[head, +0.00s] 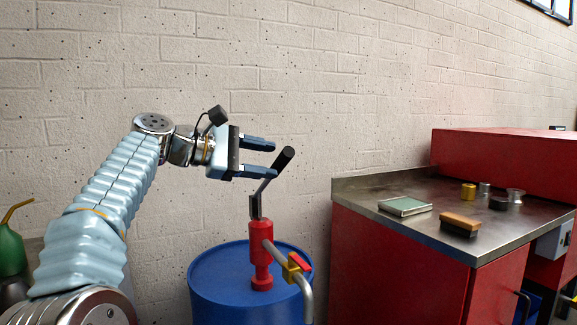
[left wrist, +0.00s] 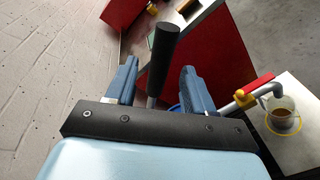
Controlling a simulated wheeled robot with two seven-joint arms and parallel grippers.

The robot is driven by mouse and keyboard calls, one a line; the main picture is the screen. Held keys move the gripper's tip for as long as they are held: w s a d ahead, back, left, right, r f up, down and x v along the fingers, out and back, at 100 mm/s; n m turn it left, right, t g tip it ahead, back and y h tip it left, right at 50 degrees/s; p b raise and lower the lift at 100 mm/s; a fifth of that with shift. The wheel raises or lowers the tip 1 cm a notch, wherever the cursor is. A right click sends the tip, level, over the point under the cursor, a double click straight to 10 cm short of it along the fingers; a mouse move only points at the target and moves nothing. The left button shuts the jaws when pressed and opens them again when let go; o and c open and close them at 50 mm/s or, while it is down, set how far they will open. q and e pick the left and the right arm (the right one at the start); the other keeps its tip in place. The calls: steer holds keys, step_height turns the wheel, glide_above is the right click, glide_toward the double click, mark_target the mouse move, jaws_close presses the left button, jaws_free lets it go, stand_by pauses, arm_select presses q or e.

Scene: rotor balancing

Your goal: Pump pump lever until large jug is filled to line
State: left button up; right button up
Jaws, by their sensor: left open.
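The pump lever has a black grip (head: 284,160) on a metal rod and leans up to the right above the red pump body (head: 262,240). My left gripper (head: 274,159) is open and empty, its fingertips close to the grip. In the left wrist view the black grip (left wrist: 163,55) lines up between the open fingers (left wrist: 158,72); whether they touch it I cannot tell. A clear jug (left wrist: 282,112) with some brown liquid and a yellow ring stands near the spout in that view. Its fill line cannot be made out. My right gripper is out of view.
The pump stands on a blue drum (head: 212,277). Its grey spout (head: 305,285) has a yellow valve with a red handle (head: 299,262). A red cabinet with a metal top (head: 400,225) holding small items stands right. A green can (head: 11,250) is at far left.

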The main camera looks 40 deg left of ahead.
arm_select(q)
steer(key=x, duration=0.6)
steer(key=shift+d, duration=0.1)
jaws_close()
